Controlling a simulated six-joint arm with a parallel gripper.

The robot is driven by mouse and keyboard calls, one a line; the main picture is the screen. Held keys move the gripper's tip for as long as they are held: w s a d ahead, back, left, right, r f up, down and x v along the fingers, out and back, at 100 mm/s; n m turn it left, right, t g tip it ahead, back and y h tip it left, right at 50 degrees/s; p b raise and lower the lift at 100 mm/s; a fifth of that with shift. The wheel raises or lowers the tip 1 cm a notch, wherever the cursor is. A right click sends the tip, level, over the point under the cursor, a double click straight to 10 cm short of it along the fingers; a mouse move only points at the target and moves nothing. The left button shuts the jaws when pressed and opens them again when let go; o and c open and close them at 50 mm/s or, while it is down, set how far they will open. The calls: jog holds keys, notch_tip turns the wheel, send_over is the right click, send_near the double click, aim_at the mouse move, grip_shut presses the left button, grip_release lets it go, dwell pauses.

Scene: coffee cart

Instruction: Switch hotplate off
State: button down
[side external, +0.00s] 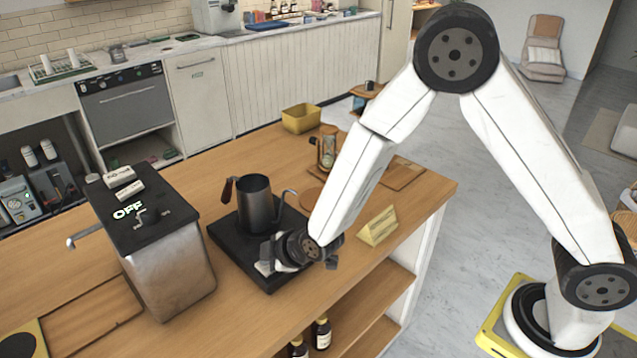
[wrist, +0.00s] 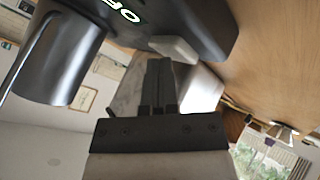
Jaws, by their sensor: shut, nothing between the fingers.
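The hotplate (side external: 222,240) is a flat black slab on the wooden counter. A dark metal kettle (side external: 257,205) stands upright on it, and also shows at the left of the wrist view (wrist: 58,58). My gripper (side external: 268,256) is at the slab's front corner, low and close to it, with its fingers together and empty. In the wrist view its fingertips (wrist: 160,64) are close to a pale switch-like block (wrist: 174,48) at the edge of a dark surface; I cannot tell if they touch. Glowing letters, cut off to "OF" (wrist: 125,12), show on that surface.
A metal box (side external: 172,270) with a black top, tap and lit "OFF" label stands left of the hotplate. A yellow wedge sign (side external: 378,226) is to the right.

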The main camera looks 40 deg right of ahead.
jog(key=shift+r, duration=0.9)
jog(key=shift+r, duration=0.15)
jog(key=shift+r, duration=2.9)
